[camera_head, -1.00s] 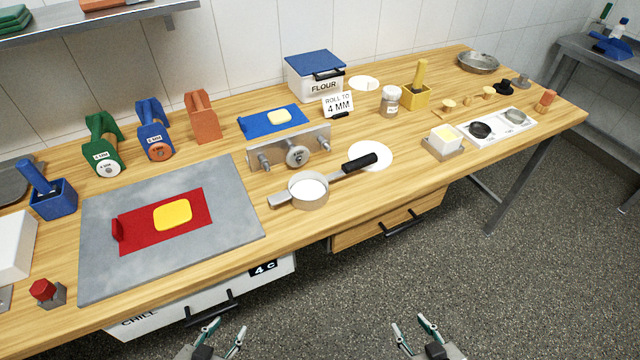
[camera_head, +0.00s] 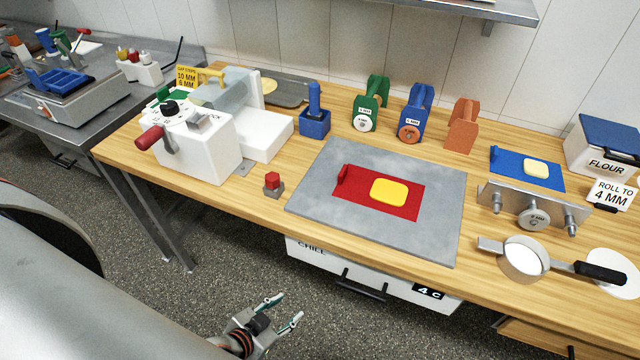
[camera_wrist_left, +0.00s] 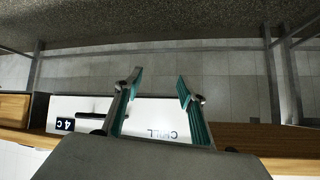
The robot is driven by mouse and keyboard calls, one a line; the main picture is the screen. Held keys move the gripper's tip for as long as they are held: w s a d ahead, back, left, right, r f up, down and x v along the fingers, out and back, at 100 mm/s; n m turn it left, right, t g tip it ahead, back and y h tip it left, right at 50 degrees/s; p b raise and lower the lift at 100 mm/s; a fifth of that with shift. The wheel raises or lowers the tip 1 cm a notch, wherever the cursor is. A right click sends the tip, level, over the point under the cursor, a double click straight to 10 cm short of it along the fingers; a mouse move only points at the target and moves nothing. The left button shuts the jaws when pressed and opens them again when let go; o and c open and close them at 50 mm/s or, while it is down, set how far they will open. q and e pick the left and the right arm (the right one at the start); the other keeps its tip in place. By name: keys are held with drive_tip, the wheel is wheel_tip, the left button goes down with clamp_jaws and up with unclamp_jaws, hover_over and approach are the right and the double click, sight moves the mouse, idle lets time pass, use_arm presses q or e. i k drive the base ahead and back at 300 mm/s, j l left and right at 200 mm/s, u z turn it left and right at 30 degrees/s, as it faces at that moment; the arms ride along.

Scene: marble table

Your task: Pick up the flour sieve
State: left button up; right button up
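The flour sieve (camera_head: 524,260) lies near the front edge of the wooden table at the right in the head view. It has a round rim with a white inside, a flat metal tab at its left and a black handle (camera_head: 598,272) at its right. The handle end reaches over a white disc (camera_head: 618,262). My left gripper (camera_head: 287,306) is open and empty, in front of and below the table edge, well left of the sieve. It also shows open in the left wrist view (camera_wrist_left: 160,76), with no sieve there. My right gripper is out of view.
A grey slab (camera_head: 325,190) with a red mat and yellow block lies left of the sieve. A metal roller bar (camera_head: 505,205) stands just behind the sieve. A white slicer (camera_head: 190,150) stands at the left. The white drawer front (camera_head: 410,292) is below the table edge.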

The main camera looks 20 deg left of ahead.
sight(522, 259)
drive_tip(key=u, duration=0.35)
drive_tip(key=z, duration=1.2)
drive_tip(key=k, duration=0.4)
drive_tip(key=l+u, duration=0.15)
drive_tip(key=u, duration=0.25)
drive_tip(key=l+u, duration=0.15)
drive_tip(key=u, duration=0.25)
drive_tip(key=l+u, duration=0.25)
drive_tip(key=l, duration=0.2)
drive_tip(key=k+l+u, duration=0.1)
drive_tip(key=l+u, duration=0.15)
drive_tip(key=l, duration=0.25)
drive_tip(key=k+l, duration=0.1)
drive_tip(key=l, duration=0.4)
drive_tip(key=l+u, duration=0.15)
drive_tip(key=l, duration=0.3)
drive_tip(key=k, duration=0.05)
